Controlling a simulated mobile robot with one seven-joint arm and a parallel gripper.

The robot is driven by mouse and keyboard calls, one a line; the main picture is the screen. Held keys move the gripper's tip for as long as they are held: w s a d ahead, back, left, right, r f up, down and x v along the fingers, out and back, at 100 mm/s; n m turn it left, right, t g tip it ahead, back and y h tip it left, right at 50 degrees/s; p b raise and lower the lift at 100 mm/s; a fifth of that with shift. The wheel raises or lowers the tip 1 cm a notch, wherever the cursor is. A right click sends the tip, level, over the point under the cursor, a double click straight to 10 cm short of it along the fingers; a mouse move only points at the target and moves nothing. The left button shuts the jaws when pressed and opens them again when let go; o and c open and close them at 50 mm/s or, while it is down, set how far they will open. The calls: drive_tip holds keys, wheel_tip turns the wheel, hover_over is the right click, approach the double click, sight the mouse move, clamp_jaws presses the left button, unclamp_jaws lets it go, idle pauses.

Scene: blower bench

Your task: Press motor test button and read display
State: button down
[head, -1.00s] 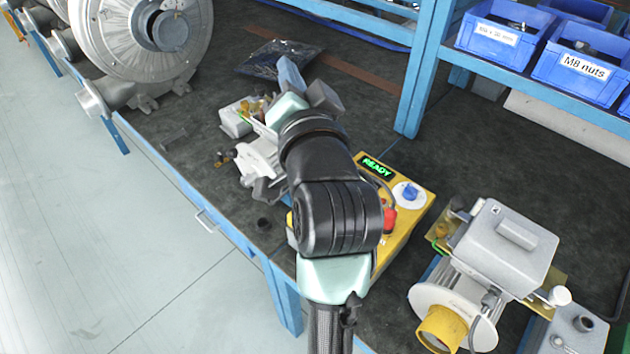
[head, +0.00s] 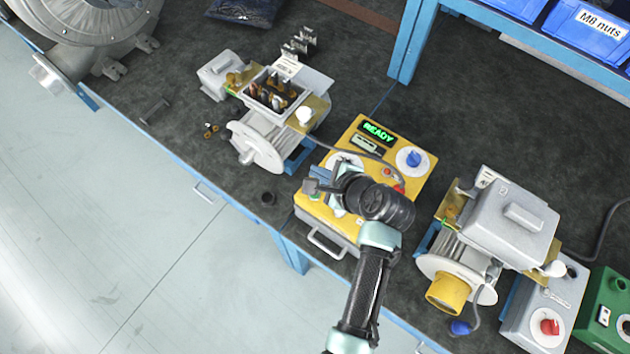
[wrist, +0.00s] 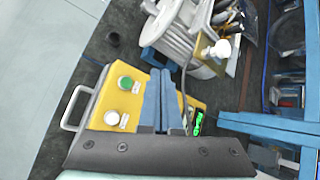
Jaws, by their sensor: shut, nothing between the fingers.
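The yellow test box (head: 312,208) sits on the dark bench, with a green READY display (head: 378,132), a blue knob (head: 413,158) and a red part at its right side. In the wrist view the box (wrist: 104,102) shows a green button (wrist: 126,83) and a white button (wrist: 111,117); the display (wrist: 198,122) is seen edge-on beside my fingers. My gripper (wrist: 159,73) is shut and empty, its blue fingers over the box top. In the head view my wrist hides part of the panel. I cannot tell whether the fingertips touch it.
An opened motor (head: 262,140) stands left of the box, with a cable running to it. A closed grey motor (head: 500,225) stands to the right, beside grey and green (head: 607,312) boxes. A blue shelf post (head: 412,42) rises behind. A small black cap (head: 268,198) lies near the front edge.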

drive_tip(key=b, duration=0.8)
hover_over(318, 198)
wheel_tip(318, 198, down, 7)
drive_tip(key=shift+f, duration=0.1)
drive_tip(key=shift+f+b, duration=0.45)
drive_tip(key=shift+f, duration=0.3)
drive_tip(key=shift+f, duration=0.15)
idle(1.1)
drive_tip(key=shift+f, duration=0.3)
drive_tip(key=shift+f, duration=0.4)
idle(0.8)
drive_tip(key=shift+r, duration=0.1)
drive_tip(key=shift+r+p, duration=0.75)
drive_tip(key=shift+p, duration=0.2)
